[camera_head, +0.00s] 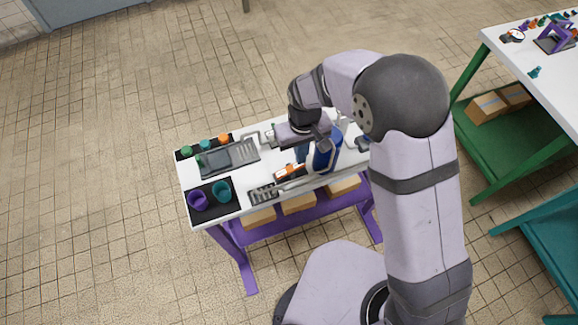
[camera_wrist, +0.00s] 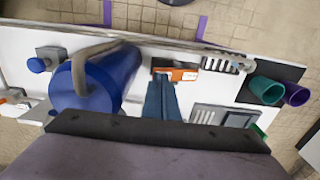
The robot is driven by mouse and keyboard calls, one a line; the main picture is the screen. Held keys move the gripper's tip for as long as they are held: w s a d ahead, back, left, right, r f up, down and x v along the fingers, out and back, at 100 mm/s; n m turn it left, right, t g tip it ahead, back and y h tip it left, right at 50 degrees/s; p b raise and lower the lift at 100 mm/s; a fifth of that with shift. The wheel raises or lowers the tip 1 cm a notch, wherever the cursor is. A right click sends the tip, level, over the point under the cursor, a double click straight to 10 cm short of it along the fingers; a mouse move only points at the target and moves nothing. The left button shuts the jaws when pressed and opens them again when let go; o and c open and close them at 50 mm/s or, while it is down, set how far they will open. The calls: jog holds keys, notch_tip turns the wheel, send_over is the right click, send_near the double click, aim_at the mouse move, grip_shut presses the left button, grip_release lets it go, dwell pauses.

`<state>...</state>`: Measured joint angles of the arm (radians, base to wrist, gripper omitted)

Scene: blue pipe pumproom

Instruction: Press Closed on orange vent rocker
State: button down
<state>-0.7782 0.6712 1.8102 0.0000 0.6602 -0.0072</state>
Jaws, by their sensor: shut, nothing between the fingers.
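The orange vent rocker (camera_head: 289,171) is a small orange unit with a white label, near the front edge of the white bench. In the wrist view the rocker (camera_wrist: 177,74) lies just beyond my fingertips, slightly right of them. My gripper (camera_wrist: 161,80) is shut and empty, its two dark blue fingers together and pointing at the rocker's near left side. In the head view my gripper (camera_head: 302,159) is over the bench, close behind the rocker. I cannot tell whether the fingertips touch it. Lettering on the rocker is too small to read.
A large blue pump (camera_wrist: 90,82) with a grey pipe (camera_wrist: 95,51) stands close left of my fingers in the wrist view. A teal cup (camera_head: 222,192), a purple cup (camera_head: 198,200) and a grey tray (camera_head: 213,160) sit at the bench's left end in the head view.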

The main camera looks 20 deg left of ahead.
jog(key=shift+f, duration=0.2)
dwell(0.6)
jog(key=shift+f+b, duration=0.9)
jog(key=shift+f, duration=0.45)
notch_tip(320, 180, up, 9)
jog(key=p, duration=0.7)
jog(key=shift+f, duration=0.15)
dwell(0.6)
